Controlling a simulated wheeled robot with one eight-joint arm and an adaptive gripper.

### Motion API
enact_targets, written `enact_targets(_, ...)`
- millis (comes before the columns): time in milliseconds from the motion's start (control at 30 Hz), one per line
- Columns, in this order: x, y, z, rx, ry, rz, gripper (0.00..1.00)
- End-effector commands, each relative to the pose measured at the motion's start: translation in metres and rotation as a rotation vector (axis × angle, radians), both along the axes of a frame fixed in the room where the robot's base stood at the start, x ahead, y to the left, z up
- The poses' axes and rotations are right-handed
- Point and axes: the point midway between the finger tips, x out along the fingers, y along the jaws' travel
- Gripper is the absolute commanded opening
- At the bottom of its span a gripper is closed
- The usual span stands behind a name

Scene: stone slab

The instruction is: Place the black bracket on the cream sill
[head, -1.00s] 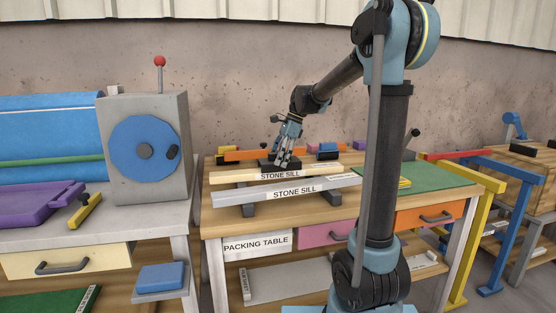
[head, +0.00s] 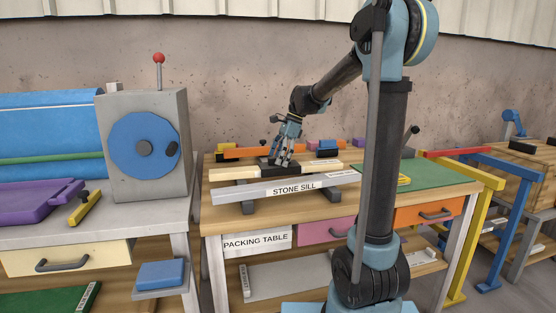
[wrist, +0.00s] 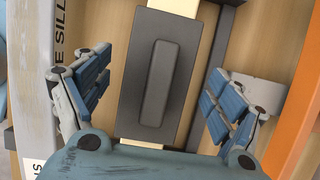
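The black bracket (wrist: 155,85), a dark plate with a raised bar along its middle, lies across the cream sill (wrist: 187,6) and is wider than it. In the head view the bracket (head: 281,169) appears to rest on the cream sill (head: 230,174), covering its front label. My gripper (head: 282,161) is over the bracket. In the wrist view my gripper (wrist: 158,88) is open, with one finger on each side of the bracket and clear gaps to both.
A grey sill (head: 240,192) labelled STONE SILL lies in front of the cream one on the packing table (head: 222,218). An orange bar (head: 235,156) and a blue block (head: 327,153) lie behind. A green mat (head: 430,176) is at right.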

Motion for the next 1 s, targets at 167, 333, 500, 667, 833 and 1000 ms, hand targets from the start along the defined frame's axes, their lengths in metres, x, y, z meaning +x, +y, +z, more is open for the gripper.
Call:
enact_targets(167, 0.000, 0.000, 0.000, 0.000, 0.000, 0.000, 0.86)
enact_targets(333, 0.000, 0.000, 0.009, 0.000, 0.000, 0.001, 0.86)
enact_targets(500, 0.002, -0.008, 0.033, 0.000, 0.000, 0.000, 0.86)
enact_targets(667, 0.006, -0.020, 0.063, 0.000, 0.000, -0.001, 0.86)
enact_targets(833, 0.009, -0.031, 0.092, 0.000, -0.001, -0.001, 0.86)
enact_targets(1000, 0.011, -0.039, 0.112, 0.000, 0.000, 0.001, 0.86)
